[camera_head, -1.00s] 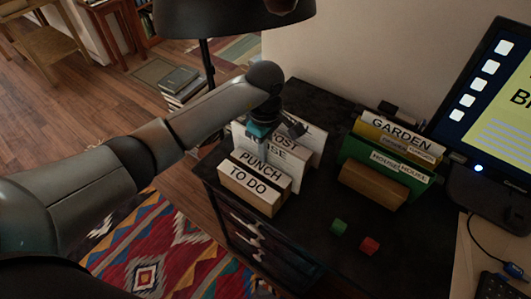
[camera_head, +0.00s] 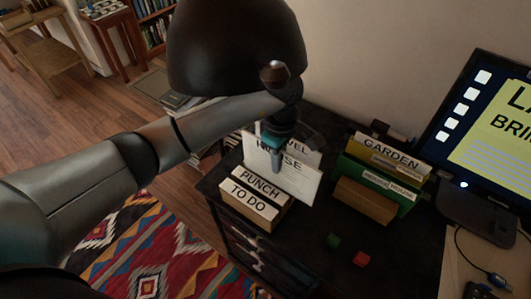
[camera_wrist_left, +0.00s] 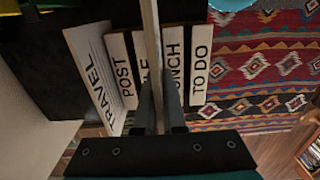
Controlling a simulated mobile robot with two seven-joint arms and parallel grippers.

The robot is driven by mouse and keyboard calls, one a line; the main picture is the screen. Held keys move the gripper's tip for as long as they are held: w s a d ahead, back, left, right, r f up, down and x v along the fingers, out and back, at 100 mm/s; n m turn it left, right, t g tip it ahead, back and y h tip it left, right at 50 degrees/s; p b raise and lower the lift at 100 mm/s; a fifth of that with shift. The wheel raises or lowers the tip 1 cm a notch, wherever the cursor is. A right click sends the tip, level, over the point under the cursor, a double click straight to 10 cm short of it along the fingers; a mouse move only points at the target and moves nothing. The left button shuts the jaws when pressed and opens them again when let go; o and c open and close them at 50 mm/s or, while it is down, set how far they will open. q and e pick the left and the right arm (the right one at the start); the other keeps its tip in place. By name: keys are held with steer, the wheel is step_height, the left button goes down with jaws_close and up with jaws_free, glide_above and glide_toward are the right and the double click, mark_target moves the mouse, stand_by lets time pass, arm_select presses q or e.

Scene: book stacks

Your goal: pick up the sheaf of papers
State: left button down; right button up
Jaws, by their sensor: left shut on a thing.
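The sheaf of papers (camera_head: 301,184) is a white upright sheet or bundle, with partly covered lettering that looks like HOUSE. My left gripper (camera_head: 276,163) comes down from above and is shut on its top edge. In the left wrist view the sheaf (camera_wrist_left: 151,30) shows as a thin pale strip seen edge-on, between the fingers of the left gripper (camera_wrist_left: 160,105). It stands above the row of labelled files, between the PUNCH file (camera_wrist_left: 173,50) and a partly hidden file. Its lower edge is hard to make out. My right gripper is not in view.
The TO DO file (camera_head: 248,205) is in front and the TRAVEL file (camera_wrist_left: 93,70) behind. A GARDEN file group (camera_head: 385,150) with a green file stands to the right. A lamp shade (camera_head: 235,50) hangs close above my arm.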

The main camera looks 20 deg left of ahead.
arm_select(q)
steer(key=s+d+b, duration=0.3)
steer(key=s+d, duration=0.1)
steer(key=d, duration=0.9)
steer(key=s+d+b, duration=0.3)
steer(key=s+d, duration=0.2)
steer(key=d, duration=0.8)
steer(key=shift+s+d+b, duration=0.15)
steer(key=shift+s+b, duration=0.15)
steer(key=shift+b, duration=0.05)
